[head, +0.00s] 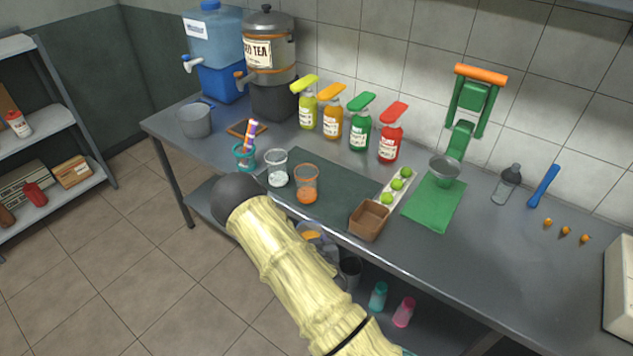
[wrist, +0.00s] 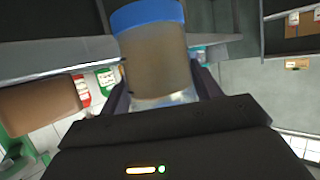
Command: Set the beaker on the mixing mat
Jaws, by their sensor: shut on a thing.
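In the wrist view, a cylindrical vessel with a blue band at its end and a brownish body, which looks like the beaker (wrist: 155,65), sits between the dark fingers of my gripper (wrist: 162,98). My gripper is shut on it. In the head view, my pale yellow arm reaches towards the table's front edge, and the gripper and beaker cannot be made out clearly. The dark grey-green mat, which looks like the mixing mat (head: 345,196), lies on the middle of the table. A clear glass (head: 277,176) and an orange-filled glass (head: 306,194) stand on its left part.
A brown box (head: 369,222) stands at the mat's front right, beside a white tray with green limes (head: 397,184). Several juice bottles (head: 332,119) line the back. A green mat (head: 434,208) lies right of the tray. The dark mat's middle looks clear.

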